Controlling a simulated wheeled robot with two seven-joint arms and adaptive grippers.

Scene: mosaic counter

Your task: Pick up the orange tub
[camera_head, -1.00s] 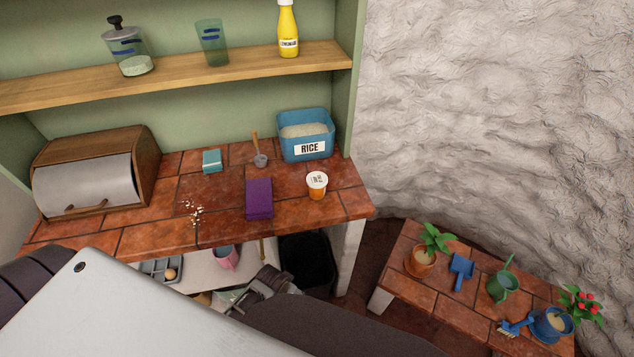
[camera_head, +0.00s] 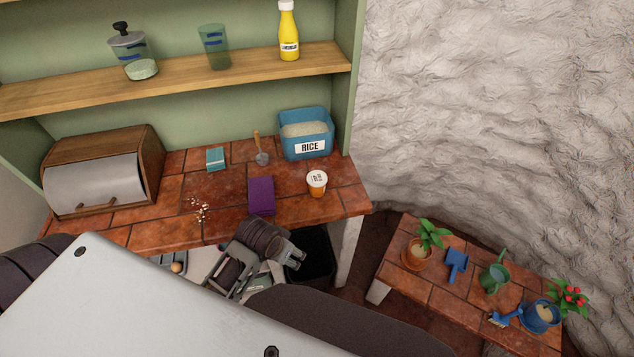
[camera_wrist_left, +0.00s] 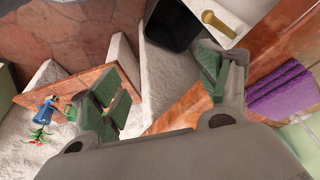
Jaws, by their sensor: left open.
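The orange tub (camera_head: 317,188) is a small cup with an orange body and a white top. It stands upright on the tiled counter, near its front right part, in the head view. I do not make it out in the left wrist view. My left gripper (camera_head: 272,268) is low in front of the counter's front edge, below and left of the tub and apart from it. Its two fingers are spread with nothing between them, as the left wrist view also shows (camera_wrist_left: 165,90). My right gripper is not in view.
A blue rice bin (camera_head: 292,147) stands behind the tub. A black bin (camera_head: 318,262) is below the counter. Bare tiles lie around the tub.

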